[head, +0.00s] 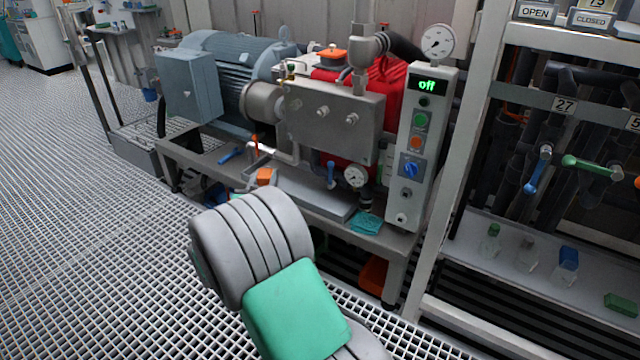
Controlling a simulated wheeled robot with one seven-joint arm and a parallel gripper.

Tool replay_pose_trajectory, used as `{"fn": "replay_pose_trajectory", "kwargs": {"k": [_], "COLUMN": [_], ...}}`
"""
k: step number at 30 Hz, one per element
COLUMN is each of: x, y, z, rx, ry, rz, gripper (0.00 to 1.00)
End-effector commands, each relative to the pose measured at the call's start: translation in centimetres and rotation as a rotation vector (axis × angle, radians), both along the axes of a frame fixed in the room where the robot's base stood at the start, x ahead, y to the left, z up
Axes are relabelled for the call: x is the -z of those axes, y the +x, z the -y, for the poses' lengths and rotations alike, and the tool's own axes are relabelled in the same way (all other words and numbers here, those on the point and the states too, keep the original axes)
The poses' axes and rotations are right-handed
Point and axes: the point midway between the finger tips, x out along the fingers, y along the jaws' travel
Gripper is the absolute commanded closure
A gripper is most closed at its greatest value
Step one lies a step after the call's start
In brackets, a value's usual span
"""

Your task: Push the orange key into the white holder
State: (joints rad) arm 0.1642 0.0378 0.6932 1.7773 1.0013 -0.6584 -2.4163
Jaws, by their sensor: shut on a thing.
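My arm (255,245), grey with a green panel, fills the lower middle of the head view. My gripper is not in view; the arm hides whatever is behind it. A small orange piece (264,176) shows just above the arm, by the pump frame. I cannot tell whether it is the orange key. I cannot make out a white holder for certain. The pale control box (407,215) right of the pump has a blue knob (411,167) and a small metal fitting (403,194) below it.
A blue-grey motor (225,75) and a red pump (388,95) stand on a metal frame. A teal cloth (366,224) lies on its front. A white rack post (460,160) rises at the right, beside a shelf (520,262) with small bottles. Open grating floor (90,200) lies left.

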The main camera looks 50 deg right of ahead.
Motion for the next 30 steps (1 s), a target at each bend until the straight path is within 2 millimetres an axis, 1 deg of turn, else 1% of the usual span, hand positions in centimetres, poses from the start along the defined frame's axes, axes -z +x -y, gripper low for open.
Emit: {"fn": "replay_pose_trajectory", "kwargs": {"k": [1,4,5,6,7,8,9,11,12,15,18,21,30], "x": [-1.3,-3.2,-3.8,-4.5,-5.0,-5.5,-6.0,-6.8,-7.2,-7.8,-8.1,-8.1,-8.0], "y": [0.6,1.0,1.0,0.8,0.6,0.4,-0.1,-1.1,-1.8,-3.8,-5.3,-6.1,-6.1], "z": [-3.1,-8.7,-10.4,-12.8,-14.5,-16.2,-18.4,-21.7,-23.7,-27.9,-30.3,-31.4,-31.5], "rx": [-0.048,-0.136,-0.163,-0.201,-0.230,-0.260,-0.301,-0.364,-0.405,-0.498,-0.562,-0.592,-0.594], "ry": [-0.001,0.000,0.000,0.002,0.003,0.005,0.006,0.009,0.012,0.019,0.025,0.027,0.028], "rz": [0.005,0.005,0.005,0.007,0.007,0.007,0.006,0.007,0.006,0.004,0.000,-0.002,-0.003], "gripper": [1.00,1.00,1.00,1.00,1.00,1.00,1.00,1.00,1.00,1.00,1.00,1.00,1.00]}}
